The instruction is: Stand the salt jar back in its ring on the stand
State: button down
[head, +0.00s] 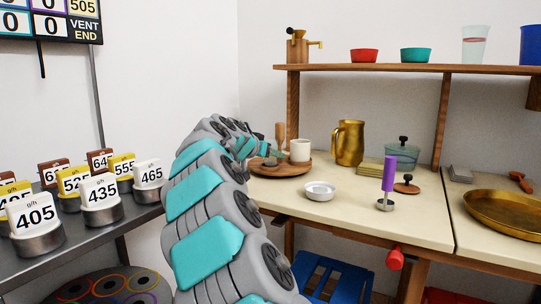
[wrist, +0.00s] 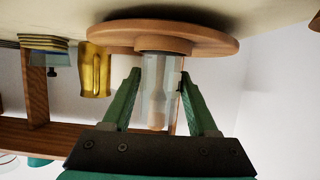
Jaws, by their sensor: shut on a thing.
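The stand (head: 262,170) is a round wooden board on the left part of the counter; it also shows in the wrist view (wrist: 215,40), which is upside down. My gripper (wrist: 159,76) has its green fingers on either side of the salt jar (wrist: 152,72), a clear glassy cylinder, and is shut on it. The jar looks upright, its lower end at or very near the stand; I cannot tell whether it is inside a ring. A wooden shape shows through or behind the jar. In the head view my gripper (head: 276,152) is over the stand and the jar is hard to make out.
A white cup (head: 300,150) and a wooden mill (head: 280,136) stand at the stand. A purple-handled tool (head: 388,176) stands further right. A shelf (head: 400,68) runs above.

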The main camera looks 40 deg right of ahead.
jog(key=shift+f, duration=0.15)
jog(key=shift+c, duration=0.9)
grip_release()
jog(key=shift+r, duration=0.25)
jog(key=v, duration=1.2)
